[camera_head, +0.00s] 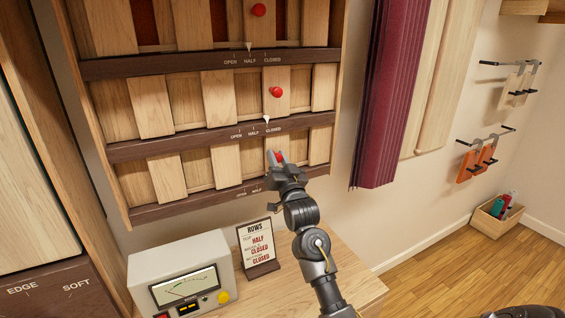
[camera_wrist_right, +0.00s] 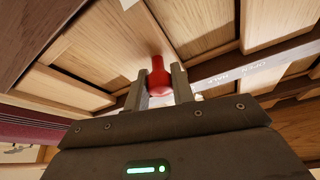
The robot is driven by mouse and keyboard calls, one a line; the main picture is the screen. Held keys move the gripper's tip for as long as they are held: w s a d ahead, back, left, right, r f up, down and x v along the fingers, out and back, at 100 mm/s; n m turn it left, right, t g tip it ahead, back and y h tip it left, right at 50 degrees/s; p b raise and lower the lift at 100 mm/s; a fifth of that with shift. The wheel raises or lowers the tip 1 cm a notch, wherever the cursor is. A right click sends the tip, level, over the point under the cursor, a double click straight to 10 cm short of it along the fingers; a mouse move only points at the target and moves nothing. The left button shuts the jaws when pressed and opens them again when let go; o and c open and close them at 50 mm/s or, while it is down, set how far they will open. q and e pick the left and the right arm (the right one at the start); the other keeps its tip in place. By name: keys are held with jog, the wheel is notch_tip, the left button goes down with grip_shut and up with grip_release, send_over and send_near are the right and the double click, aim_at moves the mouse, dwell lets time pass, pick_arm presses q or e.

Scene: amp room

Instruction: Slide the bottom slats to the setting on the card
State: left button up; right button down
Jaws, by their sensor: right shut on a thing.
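The slat panel has three rows of wooden slats. The bottom slats (camera_head: 226,163) carry a red knob (camera_head: 279,156), which also shows between the fingers in the right wrist view (camera_wrist_right: 158,72). My right gripper (camera_head: 279,163) is shut on this knob. In the head view it hides the right part of the bottom scale (camera_head: 249,192); OPEN and HALF show, but I cannot see the bottom pointer. The card (camera_head: 257,246) on the desk is headed ROWS, reads HALF for the top, and CLOSED on both lower lines. My left gripper is out of view.
The middle pointer (camera_head: 267,120) is at CLOSED and the top pointer (camera_head: 249,46) at HALF. A maroon curtain-like panel (camera_head: 388,100) hangs to the right.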

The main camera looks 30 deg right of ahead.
jog(key=shift+d, duration=0.25)
jog(key=shift+a, duration=0.1)
jog(key=c, duration=1.6)
grip_release()
jog(key=o, duration=0.4)
jog(key=shift+d, duration=0.25)
jog(key=shift+a, duration=0.1)
jog(key=shift+a, duration=0.15)
jog(key=shift+s+f, duration=0.2)
jog(key=shift+s, duration=0.05)
jog(key=shift+b+v, duration=1.65)
jog(key=shift+v, duration=3.5)
